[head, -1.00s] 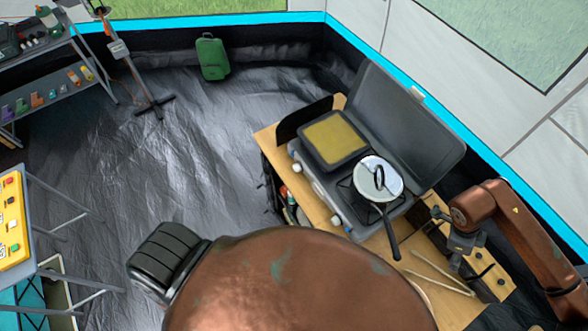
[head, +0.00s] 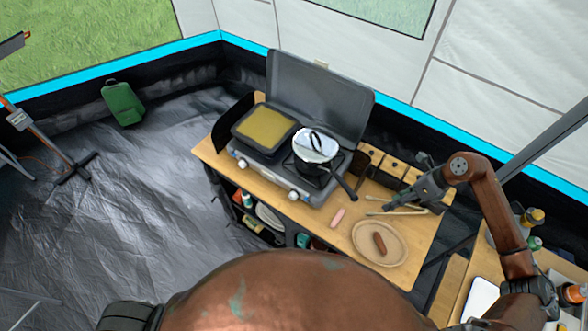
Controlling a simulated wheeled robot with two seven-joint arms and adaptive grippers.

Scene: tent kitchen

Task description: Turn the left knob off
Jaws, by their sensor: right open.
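The grey camping stove (head: 318,195) stands on the wooden table with its lid up. Its left knob (head: 242,164) is on the front face below the griddle, small and pale; its setting is too small to read. The right knob (head: 293,196) sits further right on the same face. My right gripper (head: 394,204) is open and empty, right of the stove above the table, well apart from both knobs. My left gripper is not in view.
A griddle with a yellow surface (head: 263,122) covers the left burner. A lidded pan (head: 316,146) stands on the right one, its handle pointing front right. Wooden utensils, a pink sausage (head: 338,218) and a plate (head: 359,251) with a brown sausage lie to the right.

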